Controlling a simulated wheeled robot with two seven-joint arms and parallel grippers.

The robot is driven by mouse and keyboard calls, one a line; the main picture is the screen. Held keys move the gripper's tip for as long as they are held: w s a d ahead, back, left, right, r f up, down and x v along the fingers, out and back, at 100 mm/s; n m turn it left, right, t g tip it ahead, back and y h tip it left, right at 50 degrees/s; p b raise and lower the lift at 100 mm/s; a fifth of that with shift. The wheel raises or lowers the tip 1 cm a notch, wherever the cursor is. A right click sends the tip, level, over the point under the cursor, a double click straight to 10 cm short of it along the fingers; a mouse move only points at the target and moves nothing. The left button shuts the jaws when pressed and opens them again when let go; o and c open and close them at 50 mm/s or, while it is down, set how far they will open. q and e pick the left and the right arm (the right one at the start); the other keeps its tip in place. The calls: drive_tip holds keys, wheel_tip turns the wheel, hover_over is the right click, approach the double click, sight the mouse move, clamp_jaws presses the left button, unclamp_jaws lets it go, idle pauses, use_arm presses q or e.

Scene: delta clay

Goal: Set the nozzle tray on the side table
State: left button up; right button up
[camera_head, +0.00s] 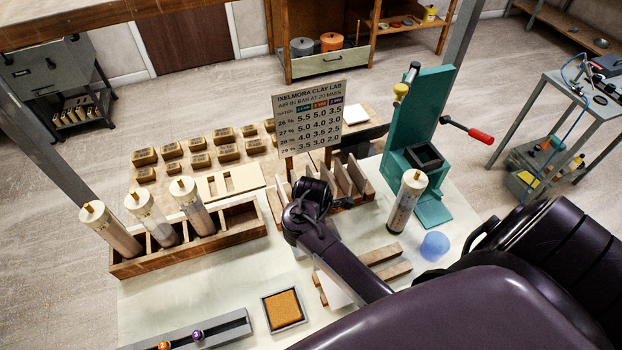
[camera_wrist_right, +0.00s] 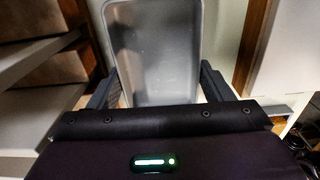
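In the right wrist view a shallow grey tray (camera_wrist_right: 158,48) with a pale rim lies between the two fingers of my right gripper (camera_wrist_right: 160,78). The fingers lie close along both its sides, and its near end is hidden by the palm. I see nothing in the tray. In the head view a dark purple arm of mine reaches from the lower right to mid-table; its fingers cannot be made out, and this tray cannot be picked out there. A grey metal side table (camera_head: 557,92) stands at the right. My left gripper is not in view.
The worktable (camera_head: 215,295) carries a wooden rack (camera_head: 190,247) with three tubes, a sign (camera_head: 309,117), a teal press (camera_head: 425,120), another tube (camera_head: 407,202) and a grey rail (camera_head: 228,326) with coloured knobs. The side table holds cabled equipment (camera_head: 605,65). Floor shows between the tables.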

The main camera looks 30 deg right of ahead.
drive_tip(key=shift+o, duration=0.5)
drive_tip(key=shift+s+a+r, duration=0.2)
drive_tip(key=shift+s, duration=0.1)
drive_tip(key=shift+w, duration=0.1)
drive_tip(key=shift+w+d+r, duration=0.2)
drive_tip(key=shift+r, duration=0.2)
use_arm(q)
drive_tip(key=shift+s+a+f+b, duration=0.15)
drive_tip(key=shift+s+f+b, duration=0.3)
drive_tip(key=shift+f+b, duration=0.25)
use_arm(e)
wheel_tip(320, 180, up, 11)
drive_tip(key=shift+s+a, duration=0.15)
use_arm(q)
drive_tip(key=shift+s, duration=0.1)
